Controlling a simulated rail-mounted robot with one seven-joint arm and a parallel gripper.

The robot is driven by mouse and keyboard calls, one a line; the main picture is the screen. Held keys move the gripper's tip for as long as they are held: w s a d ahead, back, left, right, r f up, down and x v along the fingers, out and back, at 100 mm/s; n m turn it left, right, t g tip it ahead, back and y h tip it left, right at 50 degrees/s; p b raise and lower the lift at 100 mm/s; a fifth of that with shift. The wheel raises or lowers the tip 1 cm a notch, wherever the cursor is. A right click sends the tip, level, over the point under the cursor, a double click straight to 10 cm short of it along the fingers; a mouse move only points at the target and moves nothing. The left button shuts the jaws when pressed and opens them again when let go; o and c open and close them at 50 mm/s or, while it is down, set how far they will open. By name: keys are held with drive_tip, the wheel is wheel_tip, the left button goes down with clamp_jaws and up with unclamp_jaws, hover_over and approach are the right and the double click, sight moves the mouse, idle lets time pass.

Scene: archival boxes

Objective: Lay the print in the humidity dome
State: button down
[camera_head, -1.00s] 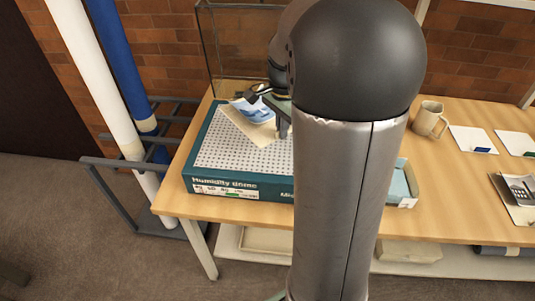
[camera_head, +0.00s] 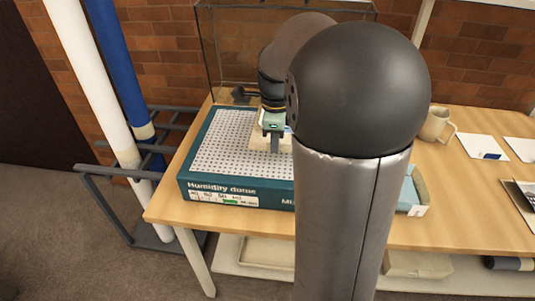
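The humidity dome (camera_head: 236,187) is a dark teal box with a white perforated top, labelled on its front, lying on the wooden table. My gripper (camera_head: 273,143) is over the right part of the perforated surface. The print (camera_head: 257,136) shows as a cream edge beside the fingers with a little blue to their right; most of it is hidden behind my gripper and arm. The gripper appears shut on the print. I cannot tell whether the print touches the perforated surface. My arm hides the dome's right part.
A clear glass-like case (camera_head: 215,50) with dark edges stands behind the dome. A pale blue tray (camera_head: 412,192) lies right of my arm. White and blue rolls (camera_head: 125,70) lean in a rack at left.

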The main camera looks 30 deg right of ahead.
drive_tip(key=shift+w+a+f, duration=0.3)
drive_tip(key=shift+w+f, duration=0.05)
drive_tip(key=shift+f, duration=0.2)
drive_tip(key=shift+w+a+f, duration=0.25)
drive_tip(key=shift+w+f, duration=0.05)
drive_tip(key=shift+f, duration=0.2)
drive_tip(key=shift+w+a+f, duration=0.1)
drive_tip(key=shift+w+f, duration=0.1)
drive_tip(key=shift+f, duration=1.55)
drive_tip(key=shift+f, duration=0.15)
drive_tip(key=c, duration=1.6)
unclamp_jaws()
drive_tip(key=shift+c, duration=0.2)
